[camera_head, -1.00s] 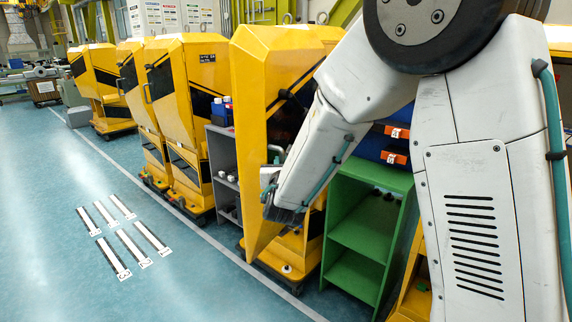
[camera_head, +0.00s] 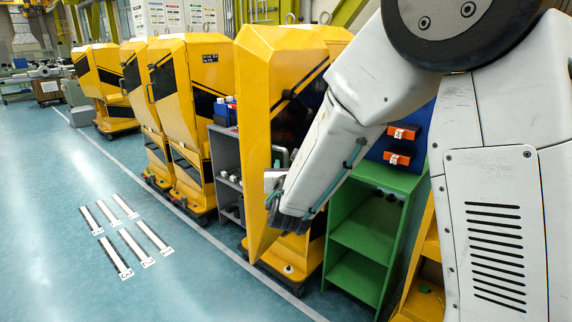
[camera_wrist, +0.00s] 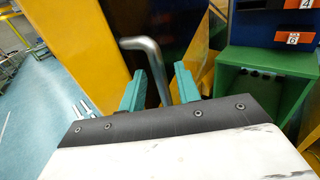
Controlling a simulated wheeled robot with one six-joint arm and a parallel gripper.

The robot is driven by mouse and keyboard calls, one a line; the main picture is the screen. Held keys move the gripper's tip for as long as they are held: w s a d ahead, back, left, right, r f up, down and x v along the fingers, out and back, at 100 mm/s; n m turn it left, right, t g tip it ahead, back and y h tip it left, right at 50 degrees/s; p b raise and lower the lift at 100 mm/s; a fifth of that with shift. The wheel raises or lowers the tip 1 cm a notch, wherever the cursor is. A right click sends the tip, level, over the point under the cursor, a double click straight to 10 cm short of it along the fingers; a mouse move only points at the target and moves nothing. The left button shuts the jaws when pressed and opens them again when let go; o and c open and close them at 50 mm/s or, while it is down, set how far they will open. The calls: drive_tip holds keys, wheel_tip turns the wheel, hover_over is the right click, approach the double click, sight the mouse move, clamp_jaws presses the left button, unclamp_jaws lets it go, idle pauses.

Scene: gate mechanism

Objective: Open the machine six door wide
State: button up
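The yellow machine nearest my arm has its tall yellow door (camera_head: 256,130) standing ajar, swung out toward the aisle. Its dark interior shows behind the door. No number on this machine is readable. A grey metal bent handle (camera_wrist: 146,45) is on the door's inner side in the wrist view. My gripper (camera_wrist: 160,88) has its two teal fingers apart, one on each side of the handle's bar. I cannot tell whether either finger touches it. In the head view, my gripper (camera_head: 290,215) is beside the door, partly hidden by my own arm.
A grey shelf (camera_head: 226,165) and more yellow machines (camera_head: 190,100) stand to the left. The blue floor (camera_head: 90,270) in front is clear, with flat numbered strips (camera_head: 125,240).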

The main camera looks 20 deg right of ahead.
drive_tip(key=v, duration=0.5)
drive_tip(key=shift+s+a, duration=0.2)
drive_tip(key=shift+s, duration=0.2)
drive_tip(key=s+d+f+m+g+h, duration=0.2)
drive_tip(key=s+d+m+g+h, duration=0.5)
drive_tip(key=s+d+m+g, duration=1.15)
drive_tip(key=s+a+r+m+t+y, duration=0.1)
drive_tip(key=s+a+r+m+y, duration=0.1)
drive_tip(key=s+a+m+y, duration=0.3)
drive_tip(key=s+a+r+m+t+y, duration=0.1)
drive_tip(key=s+a+r+m+y, duration=0.1)
drive_tip(key=s+a+m+y, duration=0.3)
drive_tip(key=shift+s+m+y, duration=0.7)
drive_tip(key=shift+s+m, duration=1.65)
drive_tip(key=shift+s, duration=1.1)
